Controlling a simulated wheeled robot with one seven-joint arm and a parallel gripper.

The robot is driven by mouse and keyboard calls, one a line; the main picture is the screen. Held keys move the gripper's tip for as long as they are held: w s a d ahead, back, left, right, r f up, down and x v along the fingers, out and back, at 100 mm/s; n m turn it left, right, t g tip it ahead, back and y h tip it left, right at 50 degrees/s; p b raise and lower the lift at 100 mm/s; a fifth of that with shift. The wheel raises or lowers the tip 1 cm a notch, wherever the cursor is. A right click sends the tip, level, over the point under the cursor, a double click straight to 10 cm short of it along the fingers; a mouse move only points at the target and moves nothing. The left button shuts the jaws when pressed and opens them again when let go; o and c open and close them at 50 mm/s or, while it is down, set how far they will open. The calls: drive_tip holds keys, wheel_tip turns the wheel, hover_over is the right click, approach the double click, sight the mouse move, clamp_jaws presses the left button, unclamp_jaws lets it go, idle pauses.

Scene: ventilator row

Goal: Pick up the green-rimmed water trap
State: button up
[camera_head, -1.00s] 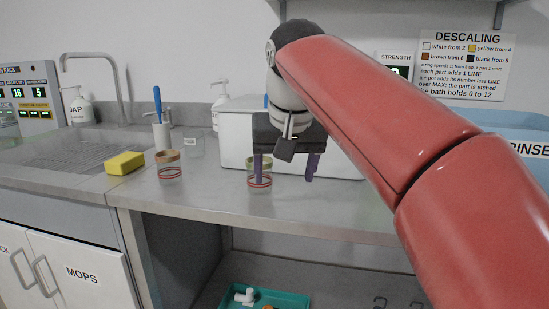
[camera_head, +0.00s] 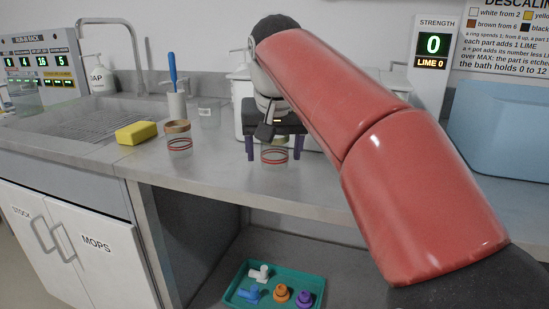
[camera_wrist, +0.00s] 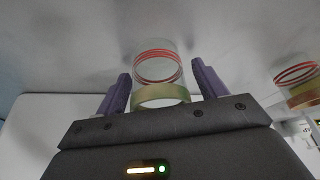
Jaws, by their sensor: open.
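The green-rimmed water trap (camera_head: 274,156) is a clear cup with red rings, standing on the counter. In the wrist view its pale green rim (camera_wrist: 160,95) is nearest my gripper and its clear body shows beyond. My gripper (camera_head: 274,150) is open, pointing down, with one purple finger on each side of the trap. The wrist view also shows both fingers (camera_wrist: 161,76) straddling it, with a gap on each side. The gripper body hides part of the rim in the head view.
A similar trap with a brown rim (camera_head: 177,127) stands to the left, beside a yellow sponge (camera_head: 137,133). A white box (camera_head: 240,112) stands close behind my gripper. A teal tray (camera_head: 232,297) with several coloured parts lies below the counter. The counter's front is clear.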

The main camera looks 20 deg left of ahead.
drive_tip(key=shift+w+f, duration=0.1)
drive_tip(key=shift+f, duration=0.1)
drive_tip(key=c, duration=1.1)
drive_tip(key=shift+o, duration=0.2)
drive_tip(key=shift+r, duration=0.15)
wheel_tip(320, 180, up, 5)
drive_tip(key=shift+r+p, duration=0.15)
drive_tip(key=shift+p, duration=1.05)
wheel_tip(320, 180, up, 4)
drive_tip(key=shift+r, duration=0.15)
